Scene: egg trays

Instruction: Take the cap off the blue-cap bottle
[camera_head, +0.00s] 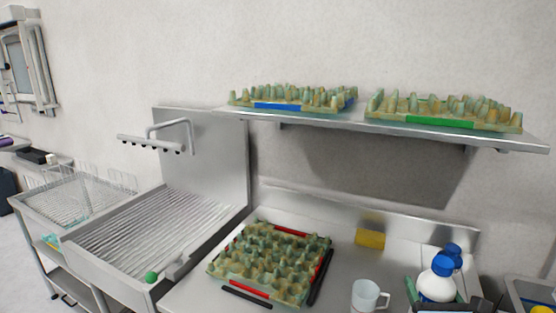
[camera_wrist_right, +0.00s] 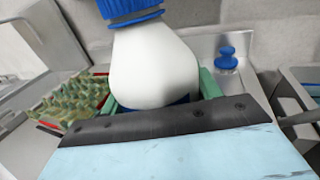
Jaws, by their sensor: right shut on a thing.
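The white bottle (camera_head: 437,287) with a blue cap (camera_head: 443,265) stands upright at the lower right of the head view. In the right wrist view the bottle (camera_wrist_right: 155,65) fills the middle, and its ribbed blue cap (camera_wrist_right: 130,8) is on it, cut by the top edge. My right gripper (camera_wrist_right: 158,95) is shut on the bottle's body, with green finger pads on either side, below the cap. In the head view only a little of this gripper shows, at the bottom edge. My left gripper is in neither view.
A second blue-topped item (camera_head: 454,251) stands just behind the bottle. A clear cup (camera_head: 366,297) is to its left, with an egg tray (camera_head: 237,285) further left. A yellow block (camera_head: 370,239) lies at the back. A shelf (camera_head: 330,122) with two egg trays hangs above.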

